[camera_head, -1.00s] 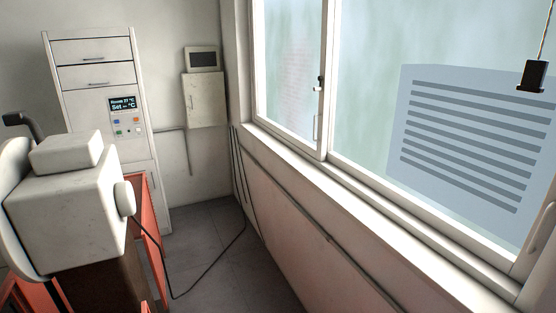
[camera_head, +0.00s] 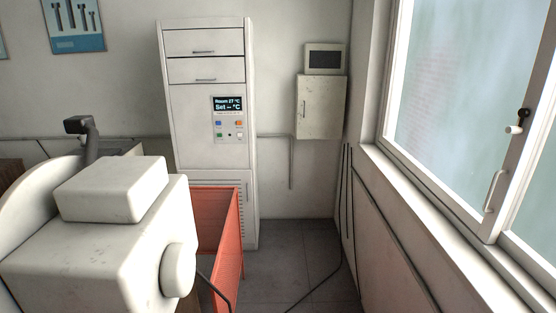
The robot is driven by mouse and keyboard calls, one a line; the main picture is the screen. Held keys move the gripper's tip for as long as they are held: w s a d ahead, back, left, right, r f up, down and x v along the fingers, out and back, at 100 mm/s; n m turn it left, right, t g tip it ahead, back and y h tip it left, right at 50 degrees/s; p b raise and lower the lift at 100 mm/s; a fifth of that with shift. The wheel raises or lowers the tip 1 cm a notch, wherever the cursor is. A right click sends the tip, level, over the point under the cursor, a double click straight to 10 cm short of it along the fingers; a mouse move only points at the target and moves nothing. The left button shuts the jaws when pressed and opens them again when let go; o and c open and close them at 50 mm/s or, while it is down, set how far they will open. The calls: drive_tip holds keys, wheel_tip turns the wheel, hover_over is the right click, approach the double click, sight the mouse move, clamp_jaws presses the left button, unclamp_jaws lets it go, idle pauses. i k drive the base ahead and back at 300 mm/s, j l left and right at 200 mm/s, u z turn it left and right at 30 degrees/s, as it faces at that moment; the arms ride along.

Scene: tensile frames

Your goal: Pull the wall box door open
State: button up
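The wall box (camera_head: 320,108) is a small off-white metal cabinet on the back wall, near the corner by the window. Its door looks shut. A thin vertical handle (camera_head: 304,108) is on the door's left side. A grey box with a dark screen (camera_head: 324,58) sits just above it. My gripper is not in view.
A tall white air unit (camera_head: 207,110) with a display stands left of the wall box. A large white machine (camera_head: 105,230) fills the lower left, beside a red-orange frame (camera_head: 228,235). Cables cross the grey floor (camera_head: 290,250), which is otherwise open. A window (camera_head: 445,90) lines the right wall.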

sight(321, 101)
drive_tip(key=i, duration=1.8)
